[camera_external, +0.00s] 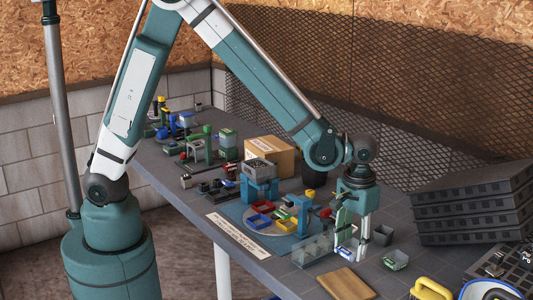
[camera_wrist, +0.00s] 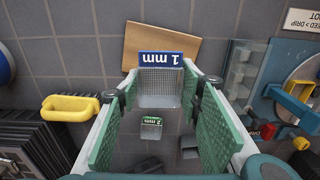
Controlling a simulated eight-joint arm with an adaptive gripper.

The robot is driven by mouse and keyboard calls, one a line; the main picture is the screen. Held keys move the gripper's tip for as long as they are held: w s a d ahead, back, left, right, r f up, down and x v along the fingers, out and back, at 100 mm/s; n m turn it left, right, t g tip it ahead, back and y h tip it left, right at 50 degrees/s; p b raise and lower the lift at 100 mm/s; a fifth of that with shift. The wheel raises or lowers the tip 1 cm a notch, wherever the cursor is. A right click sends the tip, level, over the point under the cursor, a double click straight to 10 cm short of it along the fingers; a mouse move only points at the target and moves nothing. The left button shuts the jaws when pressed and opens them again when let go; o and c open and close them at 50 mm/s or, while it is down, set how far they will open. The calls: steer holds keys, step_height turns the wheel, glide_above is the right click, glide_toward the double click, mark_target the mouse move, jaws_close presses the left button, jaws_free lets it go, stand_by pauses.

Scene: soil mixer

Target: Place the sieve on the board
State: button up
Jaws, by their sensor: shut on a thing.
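The sieve (camera_wrist: 160,87) is a small mesh box with a blue "1 mm" label. My gripper (camera_wrist: 166,92) is shut on it, with the green-padded fingers on its two sides. In the external view the sieve (camera_external: 344,252) hangs low between the fingertips of my gripper (camera_external: 350,238), and it looks raised above the table. The wooden board (camera_wrist: 155,42) lies flat on the table, just past the sieve's label in the wrist view, partly covered by it. In the external view the board (camera_external: 346,284) is at the front edge, below the gripper.
A green-labelled "2 mm" sieve (camera_external: 395,260) and a grey box (camera_external: 383,235) stand right of my gripper. A clear rack (camera_external: 312,250) is to the left, near the blue mixing station (camera_external: 262,222). A yellow handle (camera_external: 430,288) and stacked black trays (camera_external: 472,200) are to the right.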

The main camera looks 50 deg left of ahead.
steer(key=b, duration=0.1)
glide_above(348, 284)
steer(key=shift+f, duration=3.1)
steer(key=shift+f+b, duration=0.4)
steer(key=shift+f, duration=1.5)
steer(key=shift+f, duration=0.15)
steer(key=o, duration=0.9)
steer(key=shift+c, duration=0.2)
steer(key=shift+r+p, duration=0.95)
steer(key=shift+r, duration=5.25)
